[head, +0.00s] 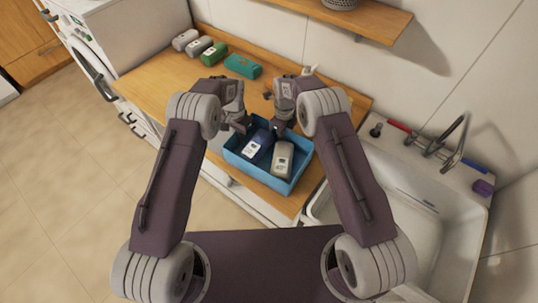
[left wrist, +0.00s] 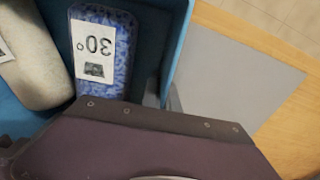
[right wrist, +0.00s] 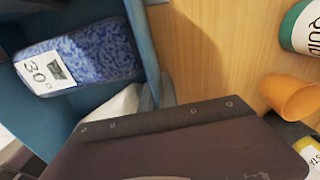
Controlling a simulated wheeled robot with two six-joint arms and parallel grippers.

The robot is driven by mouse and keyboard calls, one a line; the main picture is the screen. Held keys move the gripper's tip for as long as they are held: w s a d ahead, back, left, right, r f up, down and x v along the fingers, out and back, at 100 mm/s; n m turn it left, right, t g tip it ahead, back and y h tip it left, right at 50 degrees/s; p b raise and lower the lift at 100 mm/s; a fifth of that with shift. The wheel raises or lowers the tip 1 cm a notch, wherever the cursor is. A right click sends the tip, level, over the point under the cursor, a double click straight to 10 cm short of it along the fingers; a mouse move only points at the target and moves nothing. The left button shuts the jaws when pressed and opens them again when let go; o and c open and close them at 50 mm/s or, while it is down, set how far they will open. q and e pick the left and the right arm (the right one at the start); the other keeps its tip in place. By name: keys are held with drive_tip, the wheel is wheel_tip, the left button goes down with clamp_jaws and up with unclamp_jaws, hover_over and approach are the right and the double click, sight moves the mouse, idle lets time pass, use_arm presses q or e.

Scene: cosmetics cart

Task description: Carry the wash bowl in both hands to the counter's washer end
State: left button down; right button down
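The wash bowl (head: 258,177) is a blue rectangular tub on the wooden counter (head: 150,88), near the sink end. It holds a blue bundle (head: 258,145) labelled 30° and a pale grey bundle (head: 282,160). My left gripper (head: 240,126) is at the bowl's left rim and my right gripper (head: 279,129) is at its back rim. The bowl wall shows close to a finger in the left wrist view (left wrist: 180,38) and in the right wrist view (right wrist: 140,35). The inner fingers are mostly hidden, so I cannot tell whether either grips the wall.
The white washer (head: 125,35) stands at the counter's far left end. Several rolled bundles (head: 242,66) line the counter's back edge, with bare wood in front. The sink (head: 410,205) is at right. A green-and-white container (right wrist: 301,28) and an orange cup (right wrist: 292,97) stand behind the bowl.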

idle(0.4)
